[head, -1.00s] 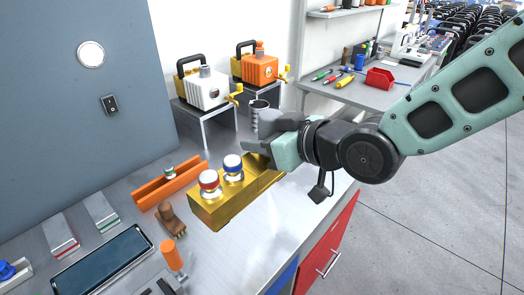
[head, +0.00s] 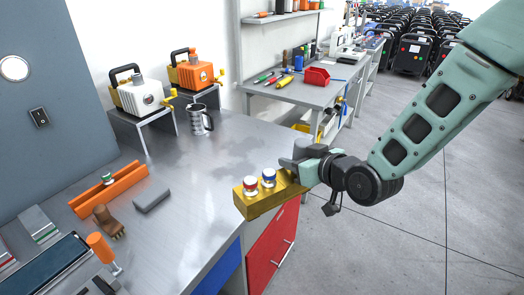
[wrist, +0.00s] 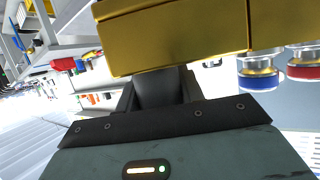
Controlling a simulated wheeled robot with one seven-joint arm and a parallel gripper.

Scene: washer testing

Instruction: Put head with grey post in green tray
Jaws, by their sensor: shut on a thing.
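My gripper (head: 300,172) is shut on a gold block (head: 262,203) and holds it level near the bench's right edge. The block also fills the top of the wrist view (wrist: 175,38). A red-ringed head (head: 250,184) and a blue-ringed head (head: 269,178) stand in the block; both show in the wrist view, blue (wrist: 258,72) and red (wrist: 303,66). A green-ringed head (head: 107,178) sits in an orange holder (head: 122,187). I cannot tell which head has a grey post. A grey tray with a green stripe (head: 40,226) lies at the left; no wholly green tray shows.
A grey bar (head: 151,200), a brown brush (head: 108,221), an orange-handled tool (head: 102,248) and a dark tablet (head: 45,268) lie on the bench. A metal mug (head: 200,120) stands near two pumps on stands. The bench's middle is clear. Open floor lies right.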

